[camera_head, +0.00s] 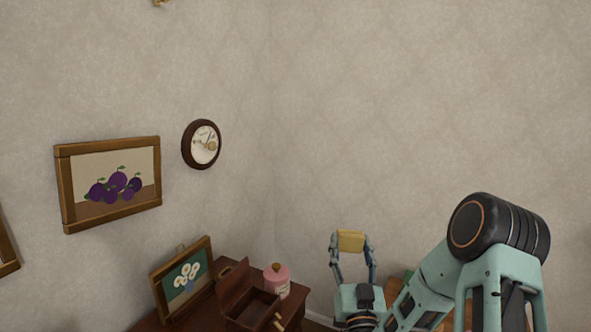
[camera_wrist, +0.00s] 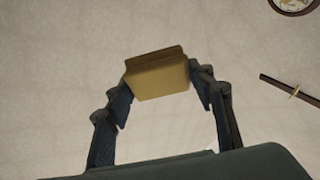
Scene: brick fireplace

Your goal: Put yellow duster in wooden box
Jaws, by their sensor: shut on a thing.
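My gripper (camera_head: 351,245) is shut on the yellow duster (camera_head: 350,241), a yellow block with a darker brown strip along one side. It is held up in the air, in front of the plain wall. The duster also shows between the two fingers in the wrist view (camera_wrist: 158,80). The wooden box (camera_head: 249,301) stands on the dark wooden furniture at the lower left in the head view. It is dark brown and its lid is raised. My gripper is to the right of the box and apart from it.
A pink jar (camera_head: 277,280) stands beside the box. A framed flower picture (camera_head: 186,280) leans at the left on the furniture (camera_head: 200,318). A clock (camera_head: 201,145) and a framed fruit picture (camera_head: 110,184) hang on the wall. The air above the box looks clear.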

